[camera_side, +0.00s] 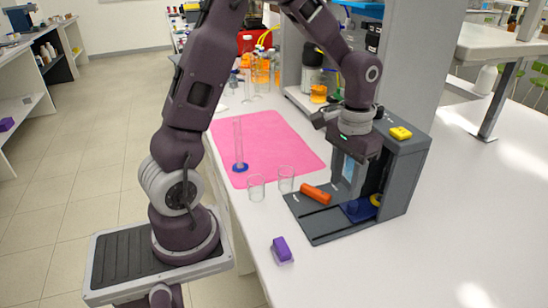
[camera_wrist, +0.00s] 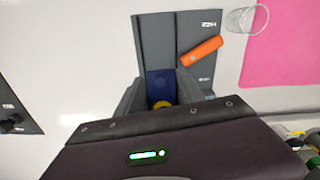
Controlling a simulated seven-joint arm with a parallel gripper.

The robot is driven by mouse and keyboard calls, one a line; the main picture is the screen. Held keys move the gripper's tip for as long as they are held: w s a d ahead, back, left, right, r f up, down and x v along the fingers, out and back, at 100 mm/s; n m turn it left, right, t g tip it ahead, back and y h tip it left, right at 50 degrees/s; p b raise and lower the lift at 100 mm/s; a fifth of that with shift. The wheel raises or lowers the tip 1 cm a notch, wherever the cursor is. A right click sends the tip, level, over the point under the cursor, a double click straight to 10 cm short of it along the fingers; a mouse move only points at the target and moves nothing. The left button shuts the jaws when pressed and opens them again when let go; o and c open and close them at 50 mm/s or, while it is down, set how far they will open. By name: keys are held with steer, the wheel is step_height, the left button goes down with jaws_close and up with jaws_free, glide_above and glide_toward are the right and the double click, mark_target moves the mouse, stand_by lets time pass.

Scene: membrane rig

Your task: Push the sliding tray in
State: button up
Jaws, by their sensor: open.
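The membrane rig is a dark grey upright housing (camera_side: 405,170) on a flat grey base plate (camera_side: 326,228). The base plate also shows in the wrist view (camera_wrist: 153,40). A small blue part (camera_side: 357,211), seemingly the sliding tray, sits low at the housing's opening. It also shows in the wrist view (camera_wrist: 158,84), with a yellow piece beside it. My gripper (camera_side: 347,190) points down in front of the housing, above the plate and close to the blue part. Its jaws are open and empty. I cannot tell whether it touches the blue part.
An orange cylinder (camera_side: 316,194) lies on the base plate, left of my gripper. Two clear beakers (camera_side: 257,188) (camera_side: 286,180) stand to the left, near a pink mat (camera_side: 262,135). A purple block (camera_side: 281,249) lies in front. The white bench is clear at right.

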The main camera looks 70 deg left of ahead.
steer(key=f+m, duration=0.2)
steer(key=m, duration=0.1)
steer(key=f+m, duration=0.2)
steer(key=m, duration=0.2)
steer(key=s+f+m, duration=0.1)
steer(key=f+m, duration=0.1)
steer(key=m, duration=0.1)
steer(key=shift+d+f+m, duration=0.15)
steer(key=shift+f+m, duration=0.25)
steer(key=s, duration=0.6)
steer(key=shift+s+r, duration=0.15)
steer(key=shift+s, duration=0.2)
steer(key=s+d+r+n+t, duration=0.2)
steer(key=s+r+n, duration=0.2)
steer(key=r, duration=0.5)
steer(key=s+d+r+n+t, duration=0.2)
steer(key=s+r+n+t, duration=0.1)
steer(key=s+r, duration=0.4)
steer(key=shift+r+n, duration=0.7)
steer(key=shift+r, duration=1.1)
